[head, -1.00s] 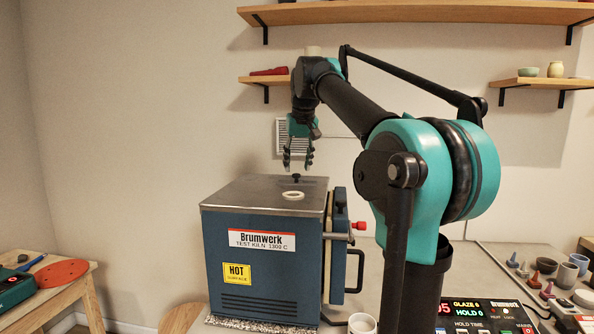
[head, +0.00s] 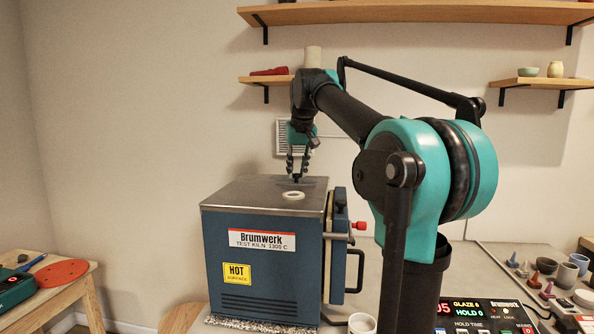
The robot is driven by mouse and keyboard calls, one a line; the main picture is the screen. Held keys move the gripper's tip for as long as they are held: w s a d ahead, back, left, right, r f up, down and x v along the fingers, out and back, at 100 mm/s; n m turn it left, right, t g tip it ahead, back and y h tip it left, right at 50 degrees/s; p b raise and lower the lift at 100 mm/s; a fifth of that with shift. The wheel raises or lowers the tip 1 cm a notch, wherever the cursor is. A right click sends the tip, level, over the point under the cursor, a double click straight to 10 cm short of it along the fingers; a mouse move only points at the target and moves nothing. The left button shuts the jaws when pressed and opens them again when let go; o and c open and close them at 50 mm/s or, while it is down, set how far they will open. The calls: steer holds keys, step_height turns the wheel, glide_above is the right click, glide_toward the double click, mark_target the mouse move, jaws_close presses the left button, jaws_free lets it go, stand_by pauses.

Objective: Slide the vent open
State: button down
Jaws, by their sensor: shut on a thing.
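The kiln (head: 262,262) is a blue box with a grey metal top, standing on the bench. On its top is the vent, a dark slider with a small black knob (head: 296,179). My gripper (head: 297,174) points down over the top and is shut on the knob. The fingers hide part of the knob. How far the vent slider is open cannot be told at this size.
A pale ring (head: 293,196) lies on the kiln top, just in front of the knob. The kiln's right side has a door with a black handle (head: 355,270) and a red-tipped rod (head: 359,226). A control box (head: 481,316) and small pottery pieces are at the right. A white cup (head: 362,323) stands in front.

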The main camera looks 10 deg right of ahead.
steer(key=shift+s+d, duration=0.25)
steer(key=shift+d, duration=0.45)
steer(key=shift+s+d, duration=0.2)
steer(key=shift+d, duration=0.55)
steer(key=shift+s+d, duration=0.25)
steer(key=shift+d, duration=0.45)
steer(key=c, duration=1.3)
jaws_free()
steer(key=shift+d, duration=0.1)
steer(key=v, duration=1.2)
